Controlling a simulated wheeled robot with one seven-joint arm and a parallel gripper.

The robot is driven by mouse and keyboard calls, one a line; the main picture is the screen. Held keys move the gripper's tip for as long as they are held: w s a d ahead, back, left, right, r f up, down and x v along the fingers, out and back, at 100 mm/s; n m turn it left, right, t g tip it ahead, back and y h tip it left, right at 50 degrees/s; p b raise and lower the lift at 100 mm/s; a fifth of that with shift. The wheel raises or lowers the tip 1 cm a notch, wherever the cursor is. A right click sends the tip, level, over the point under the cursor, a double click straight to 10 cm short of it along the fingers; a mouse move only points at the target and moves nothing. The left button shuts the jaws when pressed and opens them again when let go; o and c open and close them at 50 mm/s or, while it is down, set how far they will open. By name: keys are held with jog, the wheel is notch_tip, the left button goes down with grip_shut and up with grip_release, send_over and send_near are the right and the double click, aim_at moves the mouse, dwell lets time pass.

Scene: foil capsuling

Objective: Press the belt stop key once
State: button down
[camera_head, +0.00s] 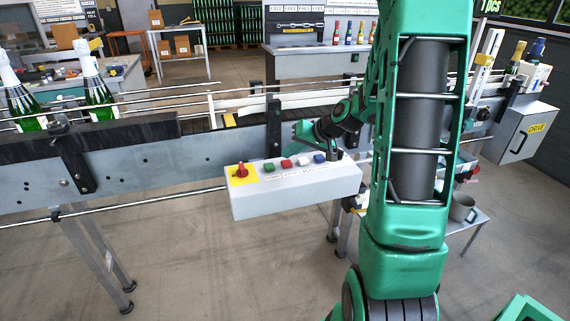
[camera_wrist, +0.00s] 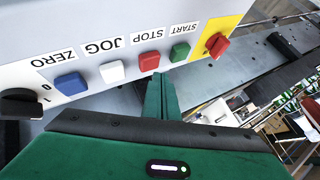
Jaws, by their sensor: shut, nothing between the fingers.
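The control box (camera_head: 290,200) has a row of keys on its face. The red STOP key (camera_wrist: 149,61) lies between the green START key (camera_wrist: 180,52) and the white JOG key (camera_wrist: 111,71); it also shows in the head view (camera_head: 286,163). My gripper (camera_wrist: 160,77) is shut and empty. In the wrist view its fingertips appear close to the STOP key, just below it and slightly toward START. I cannot tell whether they touch it.
A blue ZERO key (camera_wrist: 70,84), a black knob (camera_wrist: 20,103) and a red rotary switch (camera_wrist: 216,45) on a yellow plate share the panel. The conveyor (camera_head: 150,150) runs behind the box, with green bottles (camera_head: 97,85) at the left. A DRIVE cabinet (camera_head: 520,130) stands at the right.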

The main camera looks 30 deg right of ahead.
aim_at(290, 163)
jog(key=shift+f, duration=0.9)
dwell(0.8)
jog(key=shift+r, duration=0.95)
jog(key=shift+r, duration=0.1)
jog(key=shift+r, duration=2.4)
jog(key=s+a+g+h, duration=0.1)
jog(key=s+g, duration=0.3)
jog(key=s, duration=1.3)
jog(key=s+a+m+g+h, duration=0.1)
jog(key=s+a+g, duration=0.3)
jog(key=s, duration=1.4)
jog(key=shift+a+g+h, duration=0.2)
jog(key=shift+g+h, duration=0.1)
jog(key=shift+h, duration=0.2)
